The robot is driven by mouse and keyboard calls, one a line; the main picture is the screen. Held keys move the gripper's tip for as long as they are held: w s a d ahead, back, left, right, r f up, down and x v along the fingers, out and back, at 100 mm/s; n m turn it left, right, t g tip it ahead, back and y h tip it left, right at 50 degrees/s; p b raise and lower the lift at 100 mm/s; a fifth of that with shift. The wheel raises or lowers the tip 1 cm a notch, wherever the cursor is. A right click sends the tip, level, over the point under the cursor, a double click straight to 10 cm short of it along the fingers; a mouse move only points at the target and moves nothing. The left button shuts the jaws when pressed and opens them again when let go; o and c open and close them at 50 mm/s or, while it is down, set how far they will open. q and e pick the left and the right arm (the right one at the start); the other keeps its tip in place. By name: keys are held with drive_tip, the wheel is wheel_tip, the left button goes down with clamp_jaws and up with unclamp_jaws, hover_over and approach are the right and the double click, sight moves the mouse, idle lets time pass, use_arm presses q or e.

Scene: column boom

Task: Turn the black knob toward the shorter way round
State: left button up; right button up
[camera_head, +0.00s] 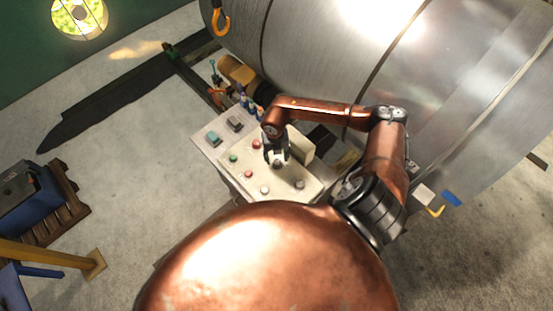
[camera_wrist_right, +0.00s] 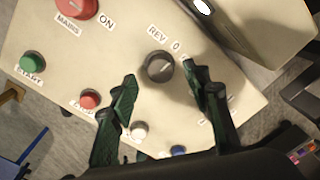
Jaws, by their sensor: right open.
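The black knob (camera_wrist_right: 159,67) sits on the cream control panel (camera_wrist_right: 120,50) in the right wrist view, beside labels reading "REV" and "0". A pale pointer line shows on its face. My right gripper (camera_wrist_right: 164,88) is open, with one green-black finger on each side below the knob and a gap between them; whether a finger touches the knob I cannot tell. In the head view my right gripper (camera_head: 276,154) is over the panel (camera_head: 228,172), close to the knob (camera_head: 278,164). My left gripper is not seen.
The panel also bears a red mains button (camera_wrist_right: 76,8), a green start button (camera_wrist_right: 32,63), a smaller red button (camera_wrist_right: 89,99), a white button (camera_wrist_right: 138,131) and a blue button (camera_wrist_right: 178,150). A raised box (camera_wrist_right: 240,25) stands beside the knob. A large metal cylinder (camera_head: 330,60) lies behind.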

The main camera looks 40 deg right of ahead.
sight(277, 162)
drive_tip(key=shift+f, duration=1.65)
drive_tip(key=shift+c, duration=0.2)
drive_tip(key=c, duration=1.1)
